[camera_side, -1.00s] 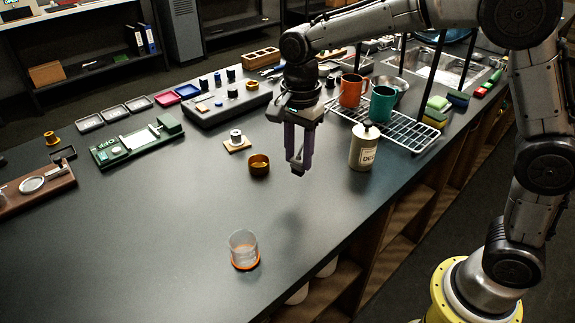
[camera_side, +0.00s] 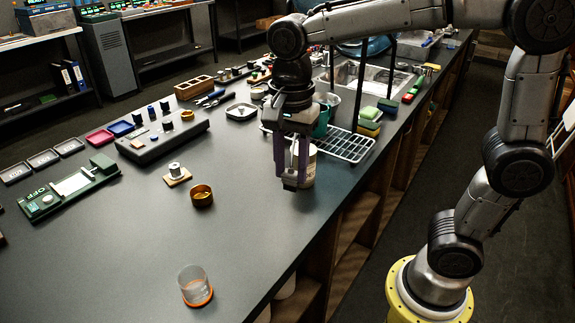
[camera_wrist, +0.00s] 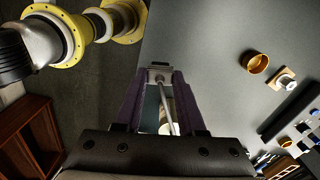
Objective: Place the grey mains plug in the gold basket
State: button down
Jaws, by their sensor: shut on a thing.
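The gold basket (camera_side: 202,200) is a small round cup standing open side up on the dark worktop, left of my gripper; it also shows at the upper right of the wrist view (camera_wrist: 256,63). My gripper (camera_side: 291,184) points down over the worktop with its purple fingers shut on a small grey piece, the grey mains plug (camera_wrist: 159,76). The plug sits between the fingertips, and a thin grey rod or cable runs back from it between the fingers. The fingers hide most of the plug in the side view.
A pale canister (camera_side: 309,166) stands just behind my gripper, partly hidden. A wire rack (camera_side: 348,145) with a teal mug (camera_side: 322,120) is behind it. A clear glass (camera_side: 194,287) stands at the front. The worktop between is clear.

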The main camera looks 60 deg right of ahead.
jog(key=shift+r, duration=0.2)
jog(key=w+r, duration=0.4)
jog(key=w, duration=0.1)
jog(key=m, duration=0.2)
send_over(202, 196)
jog(key=shift+s+a+f, duration=0.15)
jog(key=shift+f, duration=2.65)
jog(key=shift+s+a+f, duration=0.1)
jog(key=shift+s+f, duration=0.05)
jog(key=shift+f, duration=2.6)
jog(key=shift+s+a+f, duration=0.15)
jog(key=shift+f, duration=2.65)
